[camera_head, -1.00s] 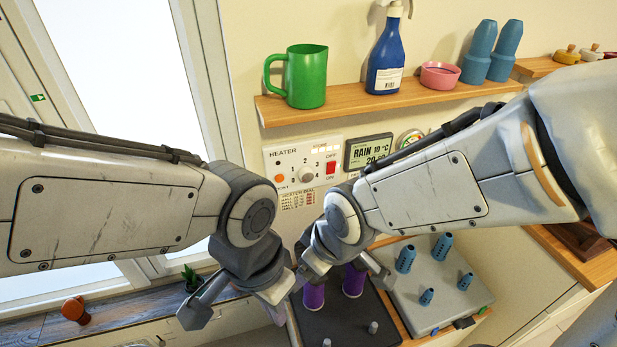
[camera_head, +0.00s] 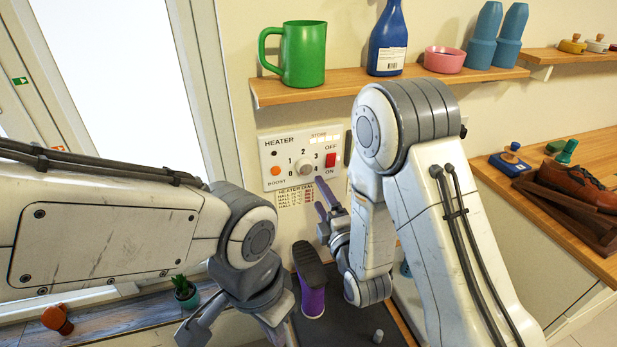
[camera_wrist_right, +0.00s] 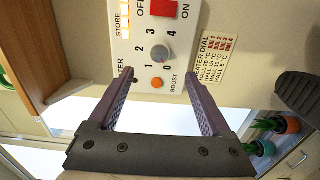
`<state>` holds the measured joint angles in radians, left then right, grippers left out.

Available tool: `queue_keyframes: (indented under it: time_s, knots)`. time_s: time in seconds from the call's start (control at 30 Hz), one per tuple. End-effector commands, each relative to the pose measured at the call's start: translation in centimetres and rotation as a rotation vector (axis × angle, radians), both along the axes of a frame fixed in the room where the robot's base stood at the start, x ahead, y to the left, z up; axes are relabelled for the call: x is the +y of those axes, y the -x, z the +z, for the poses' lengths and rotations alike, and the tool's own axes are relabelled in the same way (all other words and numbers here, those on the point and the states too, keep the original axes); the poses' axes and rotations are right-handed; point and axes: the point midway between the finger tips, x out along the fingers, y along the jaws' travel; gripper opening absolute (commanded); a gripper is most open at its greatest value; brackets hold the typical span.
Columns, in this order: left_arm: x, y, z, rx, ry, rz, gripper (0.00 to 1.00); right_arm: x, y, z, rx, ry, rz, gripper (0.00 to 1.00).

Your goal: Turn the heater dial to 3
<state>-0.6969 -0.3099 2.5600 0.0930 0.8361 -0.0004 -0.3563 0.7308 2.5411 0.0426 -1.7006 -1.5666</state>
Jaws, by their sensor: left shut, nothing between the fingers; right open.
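The heater panel (camera_head: 273,150) is a white plate on the wall, with a grey round dial (camera_head: 304,169) among the numbers 0 to 4. The dial also shows in the right wrist view (camera_wrist_right: 163,54); I cannot tell which number it points to. My right gripper (camera_head: 319,197) is open, just below and right of the dial in the head view. In the right wrist view its purple fingers (camera_wrist_right: 160,63) spread to either side of the dial, and contact is not clear. My left gripper (camera_head: 238,333) is shut and empty, low near the window sill.
A red switch (camera_head: 331,160) and an orange boost button (camera_head: 276,170) flank the dial. A dial card (camera_head: 296,194) is below. A shelf (camera_head: 290,95) with a green mug (camera_head: 304,53) overhangs the panel.

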Motion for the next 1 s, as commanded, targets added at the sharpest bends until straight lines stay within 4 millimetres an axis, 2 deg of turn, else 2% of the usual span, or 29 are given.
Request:
queue_keyframes:
  time_s: [0.13,0.2,0.5,0.7,0.97,1.0]
  knots:
    - [0.0,0.0,-1.5,0.0,0.0,0.0,0.0,0.7,-2.1,-0.1,-0.01,-0.002,0.0,0.83]
    - [0.0,0.0,-0.4,0.001,-0.001,0.0,0.0,1.1,-3.4,0.4,-0.005,-0.001,0.0,0.83]
    - [0.0,0.0,0.8,0.0,0.0,0.0,0.0,2.6,-8.1,0.2,-0.001,0.0,0.0,0.83]
    - [0.0,0.0,1.0,0.0,0.0,0.0,0.0,3.0,-9.4,0.1,-0.001,-0.001,0.0,0.83]
    - [0.0,0.0,1.0,0.0,0.0,0.0,0.0,3.1,-9.4,0.1,0.0,-0.001,0.0,0.83]
    - [0.0,0.0,1.0,0.0,0.0,0.0,0.0,3.1,-9.4,0.1,0.0,-0.001,0.0,0.67]
